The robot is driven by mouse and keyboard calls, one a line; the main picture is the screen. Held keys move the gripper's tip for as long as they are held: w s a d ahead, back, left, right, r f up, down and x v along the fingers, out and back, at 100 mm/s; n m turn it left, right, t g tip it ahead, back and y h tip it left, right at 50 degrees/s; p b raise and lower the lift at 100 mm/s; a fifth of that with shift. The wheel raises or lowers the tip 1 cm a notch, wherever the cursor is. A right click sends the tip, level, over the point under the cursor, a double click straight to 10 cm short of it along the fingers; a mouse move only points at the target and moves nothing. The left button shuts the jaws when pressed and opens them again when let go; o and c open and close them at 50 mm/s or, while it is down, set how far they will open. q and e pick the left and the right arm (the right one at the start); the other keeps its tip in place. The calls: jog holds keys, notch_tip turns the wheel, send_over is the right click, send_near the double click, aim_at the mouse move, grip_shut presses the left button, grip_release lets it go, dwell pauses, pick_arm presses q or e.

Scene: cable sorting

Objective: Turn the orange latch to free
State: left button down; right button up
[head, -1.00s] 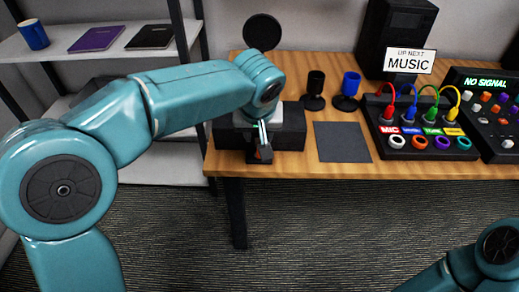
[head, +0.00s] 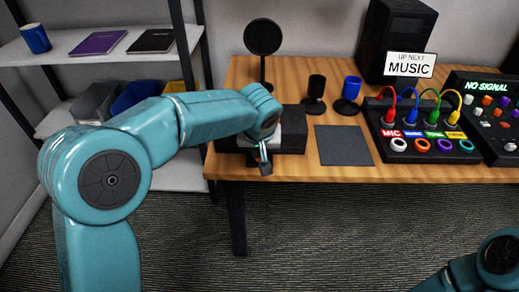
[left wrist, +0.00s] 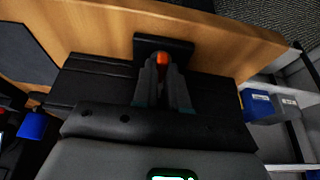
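The orange latch (left wrist: 162,58) shows in the left wrist view on a small black plate (left wrist: 150,43) that juts from a black box (left wrist: 95,88) at the table edge. My left gripper (left wrist: 163,68) reaches over the box. Its two grey fingertips sit on either side of the latch and appear closed on it. In the head view my left gripper (head: 263,153) is at the front of the black box (head: 293,135), and the latch itself is hidden there. My right gripper is not in view; only part of that arm shows at the lower right.
A black disc on a stand (head: 263,37) rises behind the box. Black (head: 316,88) and blue (head: 351,86) cups on stands, a dark mat (head: 343,145) and a panel with coloured cables (head: 421,133) lie to the right. A shelf (head: 75,42) stands at the left.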

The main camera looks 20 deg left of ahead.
pick_arm(q)
jog(key=shift+m, duration=0.3)
jog(key=m+p, duration=0.1)
jog(key=m+h+p, duration=0.1)
jog(key=shift+a+r+m, duration=0.2)
jog(key=shift+m, duration=0.1)
jog(key=m+h+p, duration=0.1)
jog(key=m+p, duration=0.1)
jog(key=m+h+p, duration=0.1)
jog(key=m+p, duration=0.1)
jog(key=shift+a+r, duration=0.1)
jog(key=shift+a, duration=0.1)
jog(key=m+h+p, duration=0.1)
jog(key=m+p, duration=0.1)
jog(key=m, duration=0.1)
jog(key=shift+w, duration=0.1)
jog(key=m, duration=0.1)
jog(key=m+g+p, duration=0.1)
jog(key=shift+w+a+f+m+h, duration=0.1)
jog(key=shift+f+m+h, duration=0.1)
jog(key=shift+m+h, duration=0.15)
jog(key=m+g, duration=0.1)
jog(key=m, duration=0.1)
jog(key=m+h, duration=0.1)
jog(key=m, duration=0.2)
jog(key=shift+w+g, duration=0.15)
jog(key=shift+g, duration=0.25)
jog(key=shift+f, duration=0.1)
jog(key=c, duration=1.2)
grip_release()
